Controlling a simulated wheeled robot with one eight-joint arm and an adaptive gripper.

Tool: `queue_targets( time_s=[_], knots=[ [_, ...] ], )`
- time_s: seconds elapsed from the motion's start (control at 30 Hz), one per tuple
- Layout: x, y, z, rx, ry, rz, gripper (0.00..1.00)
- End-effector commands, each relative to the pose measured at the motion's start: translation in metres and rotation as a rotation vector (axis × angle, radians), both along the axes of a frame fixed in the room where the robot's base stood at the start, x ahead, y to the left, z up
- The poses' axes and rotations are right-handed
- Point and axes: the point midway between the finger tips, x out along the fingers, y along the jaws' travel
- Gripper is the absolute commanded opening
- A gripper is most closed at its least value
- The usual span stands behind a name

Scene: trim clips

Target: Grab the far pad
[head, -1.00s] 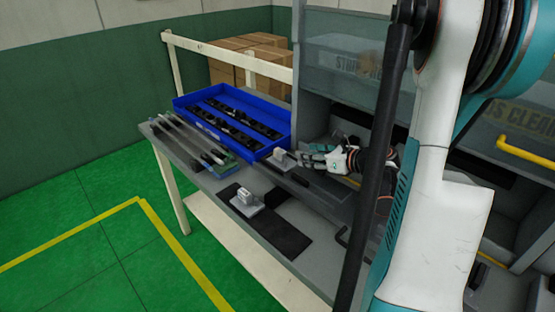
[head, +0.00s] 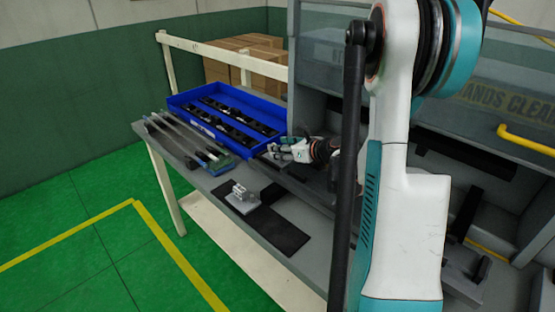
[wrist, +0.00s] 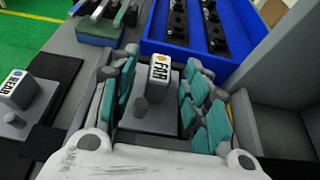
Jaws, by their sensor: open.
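In the wrist view a small white block labelled FAR (wrist: 160,69) stands on a grey base plate (wrist: 150,118). The open fingers of my gripper (wrist: 158,82) lie on either side of it in that view. I cannot tell whether they touch it. In the head view my gripper (head: 278,151) reaches in from the right at the near edge of the blue tray and hides most of the FAR block. A second labelled block (wrist: 17,88) on its own base is at the left of the wrist view, and in the head view this block (head: 240,192) sits nearer the front.
A blue tray (head: 181,100) with black clips in rows stands behind my gripper. Long strips (head: 180,134) lie at the left of the table. A dark mat (head: 277,232) lies at the front. A grey machine wall (wrist: 262,70) rises close at the right.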

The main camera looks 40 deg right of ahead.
Motion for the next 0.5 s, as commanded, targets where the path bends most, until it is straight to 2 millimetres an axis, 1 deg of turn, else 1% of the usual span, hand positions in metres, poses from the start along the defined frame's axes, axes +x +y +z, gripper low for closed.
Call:
queue_targets(
  time_s=[0.03, 0.13, 0.37, 0.4, 0.47, 0.5],
  knots=[
    [0.008, 0.002, -0.006, -0.001, 0.001, 0.004, 0.43],
    [0.018, 0.003, -0.01, -0.001, 0.001, 0.001, 0.43],
    [0.02, 0.003, -0.009, 0.0, 0.001, 0.0, 0.43],
    [0.02, 0.003, -0.009, 0.0, 0.001, 0.0, 0.39],
    [0.02, 0.003, -0.009, 0.0, 0.0, 0.0, 0.25],
    [0.02, 0.003, -0.009, 0.0, 0.0, 0.0, 0.16]
  ],
)
